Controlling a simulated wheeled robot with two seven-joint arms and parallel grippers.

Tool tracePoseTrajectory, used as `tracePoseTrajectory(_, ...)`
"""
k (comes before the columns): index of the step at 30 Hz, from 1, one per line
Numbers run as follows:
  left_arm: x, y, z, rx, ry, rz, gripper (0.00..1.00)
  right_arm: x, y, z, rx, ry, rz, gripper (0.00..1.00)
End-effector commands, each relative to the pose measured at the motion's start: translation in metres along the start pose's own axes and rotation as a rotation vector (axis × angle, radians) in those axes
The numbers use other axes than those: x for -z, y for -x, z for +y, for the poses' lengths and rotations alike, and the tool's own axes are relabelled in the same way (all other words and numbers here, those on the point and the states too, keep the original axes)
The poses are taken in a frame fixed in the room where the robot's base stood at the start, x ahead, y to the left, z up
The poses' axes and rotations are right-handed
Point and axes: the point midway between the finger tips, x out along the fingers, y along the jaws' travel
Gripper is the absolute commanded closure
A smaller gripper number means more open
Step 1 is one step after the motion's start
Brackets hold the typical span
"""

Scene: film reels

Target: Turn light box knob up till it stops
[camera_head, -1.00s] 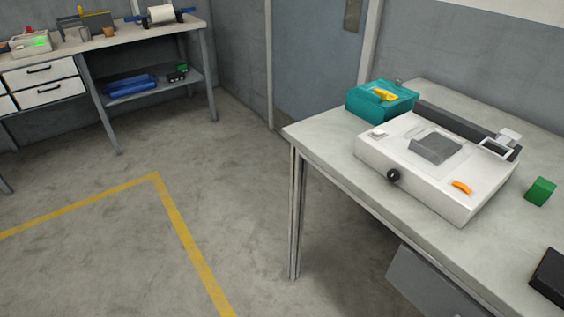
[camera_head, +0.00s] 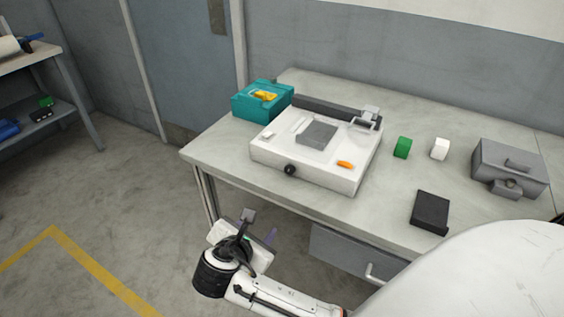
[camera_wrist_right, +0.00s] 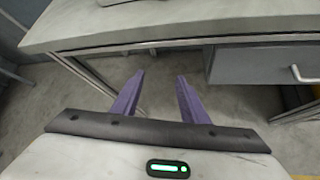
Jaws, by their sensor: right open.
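The light box (camera_head: 315,160) is a white, low box on the grey table. Its round black knob (camera_head: 290,170) sits on the front face, left of the middle. A dark grey square plate (camera_head: 317,134) and an orange piece (camera_head: 345,164) are on its top. My right gripper (camera_head: 262,226) is in front of the table, below the knob and a little left of it, apart from it. In the right wrist view its two purple fingers (camera_wrist_right: 159,92) are spread with nothing between them, facing the space under the table edge. The knob is outside that view. My left gripper is not in view.
A teal box (camera_head: 262,100) stands at the light box's left. Green (camera_head: 402,147) and white (camera_head: 439,148) blocks, a black block (camera_head: 430,212) and a grey case (camera_head: 509,168) are to the right. A drawer (camera_head: 355,256) hangs under the table edge (camera_head: 330,219).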

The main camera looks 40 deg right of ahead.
Motion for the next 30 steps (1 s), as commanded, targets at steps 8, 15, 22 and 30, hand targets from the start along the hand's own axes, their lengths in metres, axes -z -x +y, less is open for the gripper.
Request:
tracePoseTrajectory(8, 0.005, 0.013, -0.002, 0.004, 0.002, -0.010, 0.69, -0.099, 0.047, 0.037, 0.149, 0.252, -0.275, 0.60)
tracePoseTrajectory(15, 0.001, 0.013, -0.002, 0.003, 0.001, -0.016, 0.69, -0.111, 0.022, 0.032, 0.165, 0.268, -0.289, 0.60)
tracePoseTrajectory(22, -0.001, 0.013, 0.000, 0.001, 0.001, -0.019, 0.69, -0.123, -0.019, 0.027, 0.163, 0.267, -0.287, 0.60)
tracePoseTrajectory(30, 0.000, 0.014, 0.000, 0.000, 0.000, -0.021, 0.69, -0.131, -0.045, 0.024, 0.161, 0.265, -0.284, 0.60)
